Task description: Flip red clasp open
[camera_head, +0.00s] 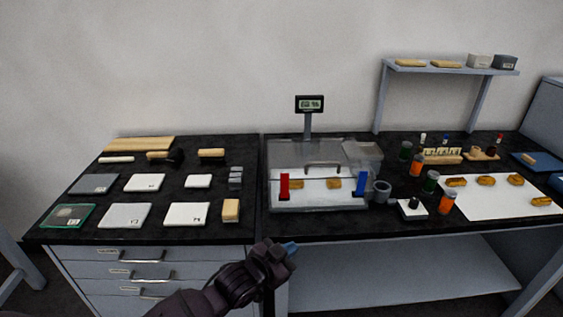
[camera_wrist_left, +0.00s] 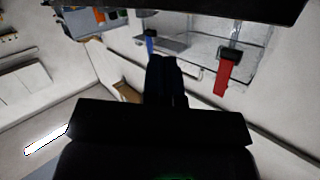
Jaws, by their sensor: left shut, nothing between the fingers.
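The red clasp (camera_head: 284,186) is an upright strip at the front left of a clear lidded box (camera_head: 323,209) on the black worktop. In the left wrist view the red clasp (camera_wrist_left: 226,78) hangs from a dark mount, right of my fingers and apart from them. A blue clasp (camera_head: 361,184) sits at the box's front right; it also shows in the left wrist view (camera_wrist_left: 149,42). My left gripper (camera_head: 290,248) is shut and empty, in front of the worktop's front edge and below the box. My right gripper is not in view.
White and grey tiles (camera_head: 125,215) lie on the left worktop above a drawer unit (camera_head: 140,268). A grey cup (camera_head: 381,190), several orange and green jars (camera_head: 447,203) and a white sheet (camera_head: 490,205) are right of the box. A display (camera_head: 309,104) stands behind it.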

